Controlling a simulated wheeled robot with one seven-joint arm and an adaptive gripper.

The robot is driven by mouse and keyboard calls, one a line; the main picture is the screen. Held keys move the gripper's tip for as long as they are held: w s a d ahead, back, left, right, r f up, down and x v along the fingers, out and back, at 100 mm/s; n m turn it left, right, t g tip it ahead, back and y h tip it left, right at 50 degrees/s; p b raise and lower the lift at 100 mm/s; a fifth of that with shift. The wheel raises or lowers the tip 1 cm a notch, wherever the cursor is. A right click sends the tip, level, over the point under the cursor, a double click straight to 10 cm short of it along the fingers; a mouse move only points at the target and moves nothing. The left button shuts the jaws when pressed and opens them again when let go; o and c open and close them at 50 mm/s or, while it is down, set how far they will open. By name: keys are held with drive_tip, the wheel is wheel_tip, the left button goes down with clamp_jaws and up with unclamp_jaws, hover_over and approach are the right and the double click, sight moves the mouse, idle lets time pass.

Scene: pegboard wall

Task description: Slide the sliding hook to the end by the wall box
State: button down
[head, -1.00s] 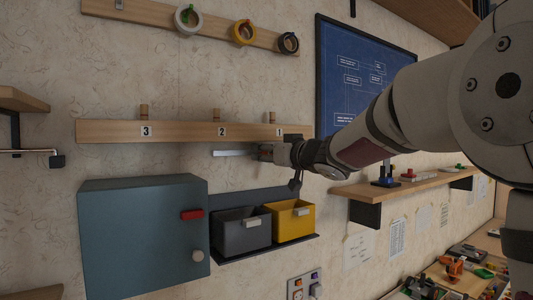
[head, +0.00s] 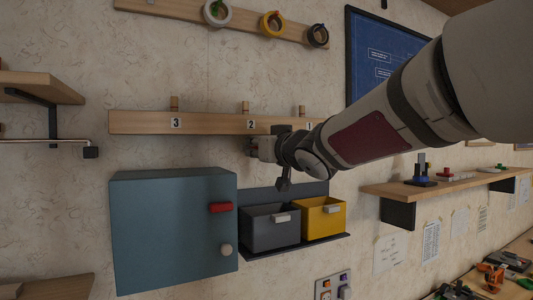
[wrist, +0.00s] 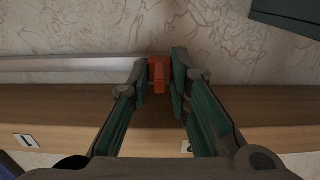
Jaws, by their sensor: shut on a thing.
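The sliding hook (wrist: 158,72) is a small orange-red block in the wrist view, between my two fingertips. My gripper (wrist: 161,80) is shut on it. A silver rail (wrist: 70,64) runs left from the hook in the wrist view; no rail shows on the hook's right. In the head view my gripper (head: 256,147) is just below the wooden peg board (head: 205,124), under label 2, and hides the hook and rail. The wall box (head: 175,235), blue-grey with a red handle and a round knob, is below and left of my gripper.
A grey bin (head: 270,232) and a yellow bin (head: 321,220) sit on a dark tray below my gripper. Pegs stand on the board above it. A shelf (head: 440,186) is on the right. Bare wall lies between the board and wall box.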

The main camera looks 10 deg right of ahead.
drive_tip(key=shift+s+a, duration=0.1)
drive_tip(key=shift+a, duration=0.15)
drive_tip(key=c, duration=1.5)
unclamp_jaws()
drive_tip(key=shift+a, duration=0.1)
drive_tip(key=v, duration=1.2)
